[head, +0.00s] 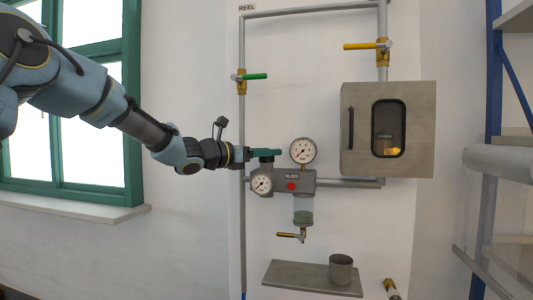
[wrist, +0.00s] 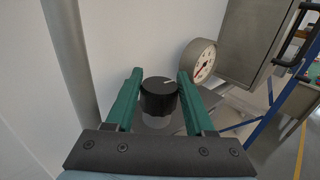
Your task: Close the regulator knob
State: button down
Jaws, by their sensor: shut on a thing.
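The regulator knob (wrist: 158,97) is a black ribbed cylinder with a white mark on its top. In the wrist view it sits between the two green fingers of my gripper (wrist: 159,76), which is shut on it. In the head view my gripper (head: 267,152) reaches in from the left at the top left of the grey regulator body (head: 309,178). There the fingers cover most of the knob. A round gauge (head: 303,151) stands on top of the body and another gauge (head: 262,184) is on its left front. A red button (head: 292,186) is beside the lower gauge.
A grey metal box (head: 419,130) with a small window is on the wall at right. Pipes carry a green-handled valve (head: 252,77) and a yellow-handled valve (head: 362,46). A shelf (head: 300,276) with a cup (head: 341,269) is below. A brass drain valve (head: 291,235) hangs under the regulator.

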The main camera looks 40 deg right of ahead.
jog(key=shift+f+n+t+b, duration=0.3)
jog(key=shift+t+b, duration=0.2)
jog(key=shift+b, duration=1.05)
